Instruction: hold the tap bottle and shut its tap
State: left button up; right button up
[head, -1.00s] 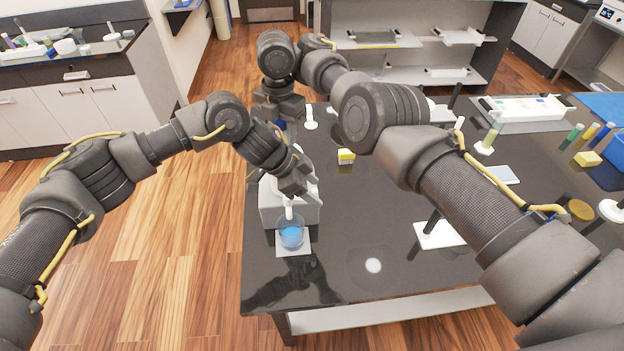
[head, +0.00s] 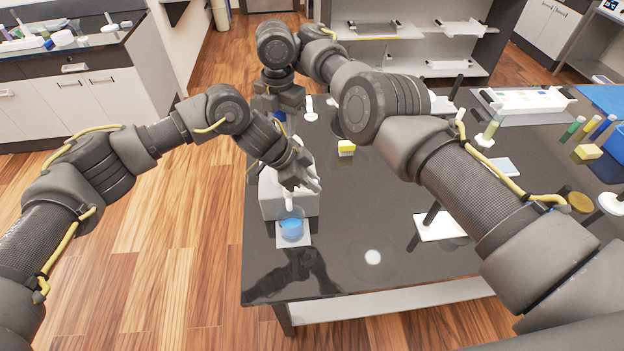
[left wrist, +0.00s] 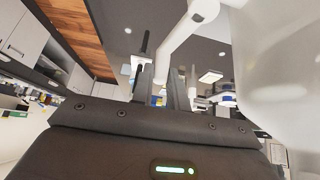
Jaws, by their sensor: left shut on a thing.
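The tap bottle (left wrist: 280,60) is white and translucent at the right of the left wrist view; in the head view my left arm mostly hides it. Its white tap (left wrist: 182,38) shows beside it, and the spout (head: 289,201) points down over a beaker of blue liquid (head: 291,229). My left gripper (head: 303,184) is at the tap, shut on it; its fingers (left wrist: 172,88) show in the left wrist view, the exact contact partly hidden. My right gripper (head: 279,98) is behind the bottle's place at the table's far left; its fingertips are unclear.
Open tabletop lies between.

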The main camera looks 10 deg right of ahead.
pick_arm(q)
jog(key=shift+w, duration=0.1)
pick_arm(e)
jog(key=shift+f, duration=0.1)
pick_arm(q)
jog(key=shift+w+n+t, duration=0.5)
jog(key=shift+w+n, duration=0.3)
jog(key=shift+w, duration=0.05)
jog(key=o, duration=1.2)
jog(key=shift+r, duration=1.5)
jog(key=shift+d, duration=0.1)
jog(key=shift+s+d, duration=0.75)
jog(key=shift+s, duration=0.3)
jog(key=shift+s+d, duration=0.7)
jog(key=shift+s, duration=0.3)
